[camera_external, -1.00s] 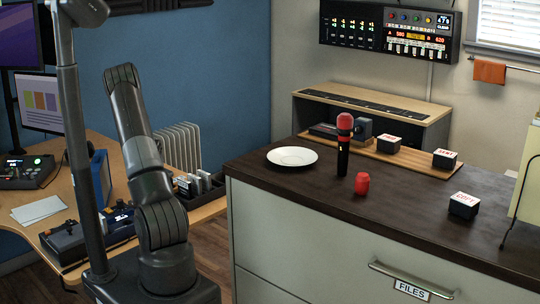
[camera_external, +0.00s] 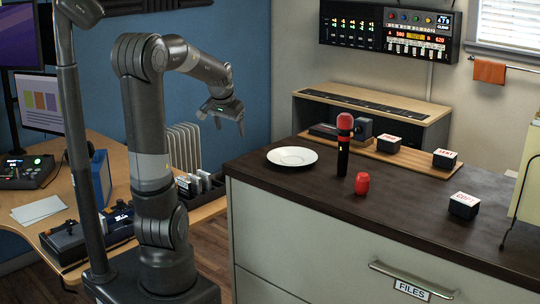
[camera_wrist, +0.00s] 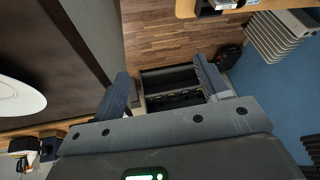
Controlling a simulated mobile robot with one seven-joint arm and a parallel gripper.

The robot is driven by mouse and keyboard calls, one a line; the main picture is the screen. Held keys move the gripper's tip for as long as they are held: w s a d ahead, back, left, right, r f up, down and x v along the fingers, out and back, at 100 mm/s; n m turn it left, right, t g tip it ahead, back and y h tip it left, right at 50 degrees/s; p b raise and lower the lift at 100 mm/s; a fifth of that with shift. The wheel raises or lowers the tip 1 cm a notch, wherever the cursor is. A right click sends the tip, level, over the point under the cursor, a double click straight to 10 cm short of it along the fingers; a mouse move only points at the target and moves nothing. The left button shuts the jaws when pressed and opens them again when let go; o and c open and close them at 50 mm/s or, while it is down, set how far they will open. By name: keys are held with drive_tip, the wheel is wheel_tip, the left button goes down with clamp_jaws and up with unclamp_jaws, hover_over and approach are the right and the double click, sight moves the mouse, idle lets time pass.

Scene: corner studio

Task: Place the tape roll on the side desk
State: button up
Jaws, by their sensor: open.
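I cannot make out a tape roll in either view. My gripper (camera_external: 230,126) is open and empty, in the air left of the dark-topped cabinet (camera_external: 400,202). It also shows in the wrist view (camera_wrist: 161,78), its two fingers apart with nothing between them, above the floor. A wooden desk (camera_external: 22,188) stands at the left, its edge also at the top of the wrist view (camera_wrist: 262,5). I cannot tell whether it is the side desk.
A wooden board (camera_external: 415,161) lies at the back. A radiator (camera_external: 184,147) stands by the blue wall.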

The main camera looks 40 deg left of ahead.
drive_tip(key=shift+m+t+h, duration=0.4)
drive_tip(key=shift+m, duration=0.2)
drive_tip(key=s+d, duration=0.2)
drive_tip(key=d, duration=0.1)
drive_tip(key=s+d+r, duration=0.1)
drive_tip(key=s+d, duration=0.2)
drive_tip(key=s+d+r, duration=0.1)
drive_tip(key=s+d, duration=0.1)
drive_tip(key=d, duration=0.2)
drive_tip(key=shift+s, duration=0.15)
drive_tip(key=s+d+f+m+h, duration=0.1)
drive_tip(key=s+d, duration=0.5)
drive_tip(key=s, duration=0.3)
drive_tip(key=shift+d+f, duration=0.15)
drive_tip(key=shift+f, duration=0.05)
